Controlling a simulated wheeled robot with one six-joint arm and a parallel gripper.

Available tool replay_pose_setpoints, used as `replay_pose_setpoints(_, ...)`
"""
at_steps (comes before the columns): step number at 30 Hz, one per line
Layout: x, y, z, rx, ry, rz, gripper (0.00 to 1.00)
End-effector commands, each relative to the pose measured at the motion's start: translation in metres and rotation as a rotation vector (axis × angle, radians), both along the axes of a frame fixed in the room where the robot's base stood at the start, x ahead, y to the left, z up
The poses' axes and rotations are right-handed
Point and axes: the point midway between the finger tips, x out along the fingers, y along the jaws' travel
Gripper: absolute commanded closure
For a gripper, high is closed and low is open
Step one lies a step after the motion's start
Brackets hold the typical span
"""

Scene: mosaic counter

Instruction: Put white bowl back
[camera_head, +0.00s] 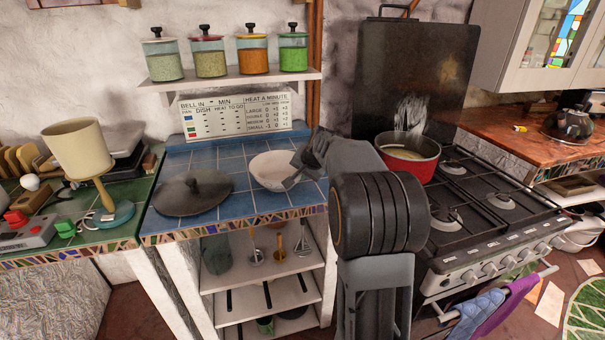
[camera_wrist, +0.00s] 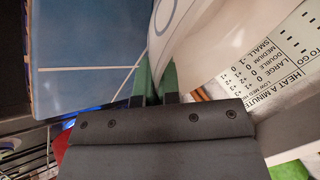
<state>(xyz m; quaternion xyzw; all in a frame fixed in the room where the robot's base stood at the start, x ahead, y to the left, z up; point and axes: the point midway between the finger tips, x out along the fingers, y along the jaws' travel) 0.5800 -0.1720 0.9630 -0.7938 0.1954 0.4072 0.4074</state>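The white bowl (camera_head: 266,172) is on or just above the blue-tiled counter (camera_head: 232,207), right of a dark lid; I cannot tell whether it touches the tiles. My gripper (camera_head: 292,178) is at the bowl's right edge. In the wrist view, the two green fingers of my gripper (camera_wrist: 156,80) are close together with the wall of the white bowl (camera_wrist: 185,35) between them. They look shut on its rim. My wrist hides part of the bowl there.
The dark lid (camera_head: 192,193) lies left of the bowl. A printed sign (camera_head: 240,115) stands behind, under a shelf (camera_head: 235,80) with several jars. A red pot (camera_head: 409,158) sits on the stove at right. A lamp (camera_head: 80,150) stands at left.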

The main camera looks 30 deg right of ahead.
Motion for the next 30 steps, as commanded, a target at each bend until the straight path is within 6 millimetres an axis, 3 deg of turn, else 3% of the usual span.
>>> replay_pose_setpoints(5,0.0,0.0,-0.002,-0.001,-0.002,-0.001,1.0)
replay_pose_setpoints(14,0.0,0.0,-0.002,0.0,0.0,0.0,0.7)
replay_pose_setpoints(23,-0.001,0.0,0.003,-0.001,-0.001,0.0,0.7)
replay_pose_setpoints(30,-0.023,-0.001,0.034,-0.003,-0.005,-0.001,0.7)
